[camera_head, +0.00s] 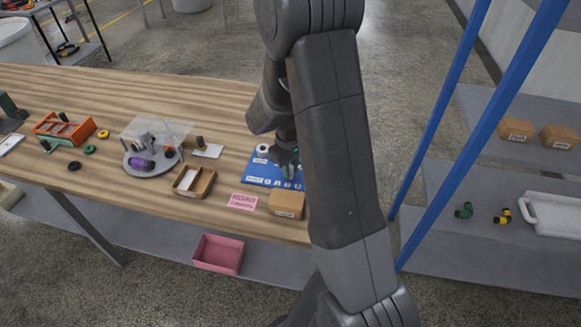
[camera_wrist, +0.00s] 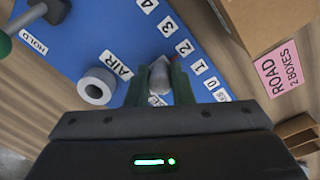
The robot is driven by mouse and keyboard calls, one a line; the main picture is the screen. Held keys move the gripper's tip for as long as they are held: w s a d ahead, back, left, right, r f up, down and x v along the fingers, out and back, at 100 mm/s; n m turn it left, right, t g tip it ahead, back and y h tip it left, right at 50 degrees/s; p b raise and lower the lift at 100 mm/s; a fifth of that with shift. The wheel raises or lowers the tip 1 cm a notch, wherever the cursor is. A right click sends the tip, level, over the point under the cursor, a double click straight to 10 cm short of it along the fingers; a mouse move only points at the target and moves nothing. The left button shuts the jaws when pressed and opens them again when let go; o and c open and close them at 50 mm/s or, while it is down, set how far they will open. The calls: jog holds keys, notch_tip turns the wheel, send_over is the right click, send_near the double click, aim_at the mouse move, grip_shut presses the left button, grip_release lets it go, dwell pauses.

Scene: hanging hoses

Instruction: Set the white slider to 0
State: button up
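A blue panel (camera_wrist: 75,40) lies on the table and also shows in the head view (camera_head: 258,178). Its labels read HOLD, AIR and a row of numbers from 4 down to 0. My gripper (camera_wrist: 161,72) has green fingers pointing down at the panel near the lower numbers. A pale piece (camera_wrist: 159,76), apparently the white slider, shows between the fingers. I cannot tell whether they touch it or which number it stands at. In the head view my gripper (camera_head: 286,160) is over the panel, partly hidden by my arm.
A white ring-shaped knob (camera_wrist: 97,86) stands beside the AIR label. A wooden tray (camera_head: 194,181) is to the left.

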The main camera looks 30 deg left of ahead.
grip_shut()
jog(key=shift+s+a+b, duration=0.1)
jog(key=shift+s+a, duration=0.2)
jog(key=shift+a, duration=0.7)
jog(key=shift+s+a+b, duration=0.15)
jog(key=shift+s+a, duration=0.2)
jog(key=shift+a, duration=0.65)
jog(key=shift+s+a+b, duration=0.1)
jog(key=shift+s+a, duration=0.2)
jog(key=shift+a, duration=0.7)
jog(key=o, duration=0.6)
grip_release()
jog(key=shift+s+a, duration=0.1)
jog(key=shift+a, duration=0.05)
jog(key=shift+r, duration=0.1)
jog(key=r, duration=1.3)
jog(key=shift+s+r, duration=0.25)
jog(key=shift+r, duration=0.05)
jog(key=shift+f, duration=0.1)
